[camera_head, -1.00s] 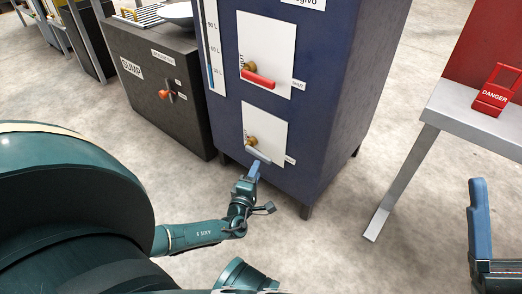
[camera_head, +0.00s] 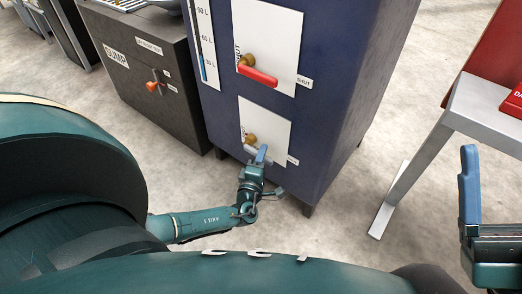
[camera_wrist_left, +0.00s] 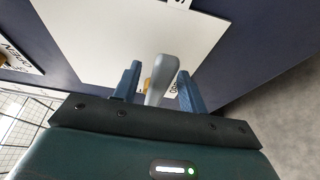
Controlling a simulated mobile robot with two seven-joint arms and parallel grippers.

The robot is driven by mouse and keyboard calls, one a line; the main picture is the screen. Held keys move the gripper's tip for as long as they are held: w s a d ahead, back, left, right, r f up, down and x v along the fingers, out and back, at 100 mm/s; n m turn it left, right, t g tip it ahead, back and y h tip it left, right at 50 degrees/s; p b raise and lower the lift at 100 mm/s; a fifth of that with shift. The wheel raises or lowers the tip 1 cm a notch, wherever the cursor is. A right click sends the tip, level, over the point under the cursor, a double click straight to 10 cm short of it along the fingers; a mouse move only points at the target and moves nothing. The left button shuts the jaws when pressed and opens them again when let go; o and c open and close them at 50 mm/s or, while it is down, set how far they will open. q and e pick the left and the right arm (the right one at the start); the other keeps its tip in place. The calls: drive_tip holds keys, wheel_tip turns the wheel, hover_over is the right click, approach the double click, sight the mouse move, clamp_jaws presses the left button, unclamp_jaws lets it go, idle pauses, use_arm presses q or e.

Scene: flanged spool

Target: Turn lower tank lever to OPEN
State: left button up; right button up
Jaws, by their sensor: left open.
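The lower tank lever has a brass hub (camera_head: 250,139) and a grey handle (camera_head: 251,149) on the lower white plate (camera_head: 278,128) of the blue tank. My left gripper (camera_head: 262,153) is at the handle and hides part of it. In the left wrist view, the grey handle (camera_wrist_left: 160,78) stands between the two blue fingers of my open left gripper (camera_wrist_left: 158,88), with gaps visible on both sides. A SHUT label sits near the handle's end. One blue finger of my right gripper (camera_head: 469,185) shows at the right edge.
An upper red lever (camera_head: 258,76) is on the tank (camera_head: 345,80) above. A grey bench (camera_head: 490,115) with a red item stands right. Open floor lies between tank and bench.

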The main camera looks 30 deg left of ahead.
use_arm(q)
drive_tip(key=shift+w, duration=0.2)
drive_tip(key=shift+c, duration=0.4)
clamp_jaws()
